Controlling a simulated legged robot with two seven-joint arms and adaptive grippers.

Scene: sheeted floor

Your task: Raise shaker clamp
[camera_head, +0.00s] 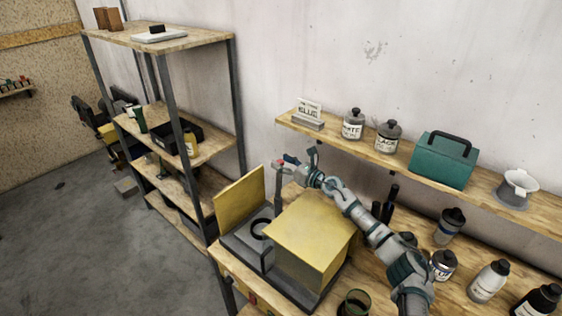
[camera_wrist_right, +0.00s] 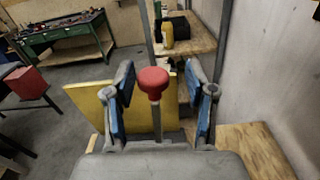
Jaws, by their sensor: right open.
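The shaker has a large yellow housing (camera_head: 303,238), a grey base and an upright yellow panel (camera_head: 240,203). A dark ring (camera_head: 262,229) sits between the two. A thin lever with a red knob (camera_head: 281,163) rises beside the housing. My right gripper (camera_head: 299,158) is open at the lever's top. In the right wrist view the red knob (camera_wrist_right: 153,82) stands upright between my two blue-padded fingers (camera_wrist_right: 160,108), with a visible gap on each side. The yellow panel also shows behind them (camera_wrist_right: 88,103). The lever's lower end is hidden there. My left gripper is not in view.
The shaker stands on a wooden bench (camera_head: 375,280) with several bottles at right. A wall shelf (camera_head: 400,165) above holds jars, a teal toolbox (camera_head: 443,160) and a white cup (camera_head: 517,187). A shelving rack (camera_head: 168,120) stands left. Floor at lower left is clear.

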